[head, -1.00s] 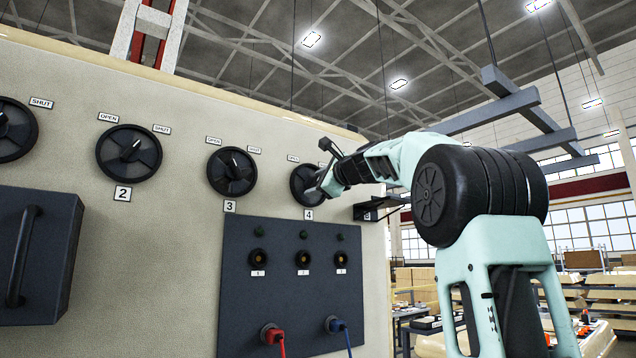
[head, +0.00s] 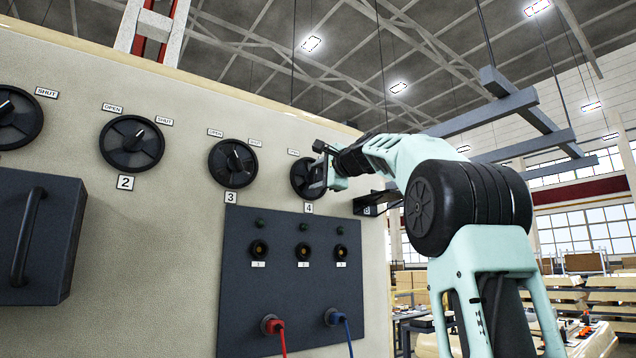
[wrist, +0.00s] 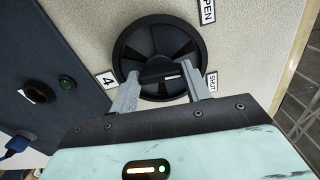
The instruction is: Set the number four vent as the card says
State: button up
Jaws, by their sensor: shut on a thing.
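The number four vent (head: 300,180) is a round black dial, last in the row, with its "4" label (head: 308,208) below. My gripper (head: 322,172) is at its right side and hides part of it. In the wrist view, the two grey fingers of my gripper (wrist: 160,92) are shut on the ends of the vent's raised black handle (wrist: 158,74). A white pointer mark on the handle runs sideways toward the edge with the OPEN label (wrist: 207,10) and the SHUT label (wrist: 212,83). I cannot make out the card's text in any view.
Similar vents, number 3 (head: 232,163) and number 2 (head: 132,145), are to the left. A dark socket panel (head: 290,285) with red and blue plugs is below. A small dark shelf (head: 372,202) sticks out beside the vent. A dark box with a handle (head: 38,240) is at left.

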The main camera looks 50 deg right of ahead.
jog(key=n, duration=0.1)
jog(key=n+b, duration=0.1)
jog(key=n, duration=0.1)
jog(key=shift+f+n+b, duration=0.2)
jog(key=shift+n+b, duration=0.6)
jog(key=shift+n, duration=1.1)
jog(key=shift+r, duration=0.1)
jog(key=shift+o, duration=0.2)
jog(key=o, duration=1)
jog(key=shift+c, duration=0.2)
jog(key=shift+s, duration=0.1)
jog(key=b+v, duration=0.6)
jog(key=v, duration=1.1)
jog(key=shift+s, duration=0.15)
jog(key=shift+d, duration=0.1)
